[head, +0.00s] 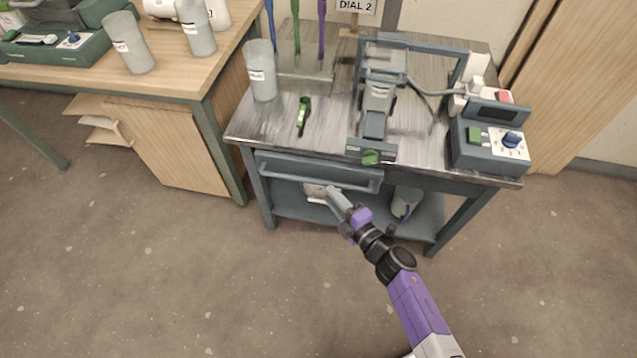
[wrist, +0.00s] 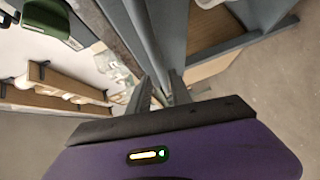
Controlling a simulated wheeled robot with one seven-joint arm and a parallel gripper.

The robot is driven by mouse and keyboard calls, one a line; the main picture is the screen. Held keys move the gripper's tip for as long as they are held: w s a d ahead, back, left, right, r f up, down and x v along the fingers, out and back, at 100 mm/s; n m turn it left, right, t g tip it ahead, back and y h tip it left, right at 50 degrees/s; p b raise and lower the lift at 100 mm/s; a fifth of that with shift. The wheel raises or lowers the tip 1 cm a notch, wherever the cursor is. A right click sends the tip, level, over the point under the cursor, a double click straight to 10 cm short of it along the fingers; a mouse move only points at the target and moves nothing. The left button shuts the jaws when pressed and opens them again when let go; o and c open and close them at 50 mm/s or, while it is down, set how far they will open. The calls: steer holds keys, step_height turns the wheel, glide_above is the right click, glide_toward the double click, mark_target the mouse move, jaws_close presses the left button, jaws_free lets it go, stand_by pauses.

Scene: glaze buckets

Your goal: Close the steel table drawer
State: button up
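The steel table (head: 330,123) stands in the middle of the head view. Its blue-grey drawer (head: 318,172), with a long bar along its front, is under the left part of the top; it looks pulled out somewhat, but how far is hard to tell. My gripper (head: 334,193) is just below and in front of the drawer's right half; contact cannot be told. In the wrist view my gripper (wrist: 159,88) has its two fingers apart with a gap and nothing clearly held. A blue-grey part, likely the drawer (wrist: 160,35), runs just beyond the fingertips.
A lower shelf (head: 290,205) carries a grey container (head: 405,202). On the top are a grey cup (head: 261,72), a green-handled tool (head: 303,115), a clamp-like device (head: 376,95) and a control box (head: 490,145). A wooden table (head: 180,85) stands left. The front floor is clear.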

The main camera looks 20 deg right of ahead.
mark_target(319, 181)
steer(key=shift+b+x, duration=0.85)
steer(key=shift+x, duration=2.75)
jaws_close()
